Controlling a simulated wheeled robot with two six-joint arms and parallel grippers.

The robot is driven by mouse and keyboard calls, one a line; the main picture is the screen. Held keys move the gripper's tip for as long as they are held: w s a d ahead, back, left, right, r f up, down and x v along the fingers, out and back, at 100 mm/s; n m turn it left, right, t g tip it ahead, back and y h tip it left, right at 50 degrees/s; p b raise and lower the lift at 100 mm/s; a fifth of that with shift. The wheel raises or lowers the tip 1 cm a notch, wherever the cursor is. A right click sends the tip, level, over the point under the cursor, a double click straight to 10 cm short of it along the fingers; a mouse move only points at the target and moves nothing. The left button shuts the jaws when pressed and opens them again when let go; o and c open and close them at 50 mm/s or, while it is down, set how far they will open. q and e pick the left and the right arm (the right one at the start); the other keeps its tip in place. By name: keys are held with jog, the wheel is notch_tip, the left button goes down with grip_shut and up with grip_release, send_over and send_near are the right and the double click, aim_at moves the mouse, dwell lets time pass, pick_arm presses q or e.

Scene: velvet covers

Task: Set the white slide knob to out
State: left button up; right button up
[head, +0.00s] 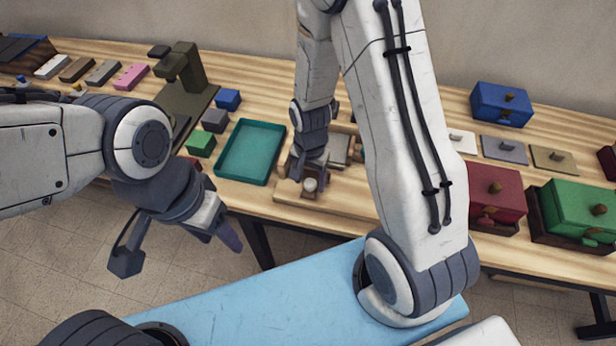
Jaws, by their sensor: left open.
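The white slide knob (310,185) sits on a wooden board (345,200) near the table's front edge, in the middle of the head view. My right gripper (308,170) points down right at the knob, with its fingers around or just behind it. I cannot tell whether they touch it or how far apart they are. My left gripper (178,251) is open and empty, in front of the table's edge at the left, away from the board. Part of the board is hidden behind my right arm.
A teal tray (221,165) lies left of the board. A dark red box (497,194) and a green box (577,211) stand at the right. A blue box (501,104) stands at the back.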

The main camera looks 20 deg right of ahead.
aim_at(309, 184)
dwell(0.3)
jog(key=shift+w+r, duration=0.1)
jog(key=shift+r, duration=0.25)
notch_tip(309, 184, up, 10)
jog(key=shift+f, duration=0.1)
dwell(0.4)
jog(key=s+a+r+n, duration=0.4)
jog(key=s+a+n, duration=0.1)
jog(key=s+n, duration=0.3)
jog(key=s+a+r+n+y, duration=0.1)
jog(key=s+a+r+n, duration=0.4)
jog(key=s+n, duration=0.3)
jog(key=shift+s+a+r, duration=0.2)
jog(key=shift+s+a, duration=0.5)
jog(key=shift+s, duration=0.15)
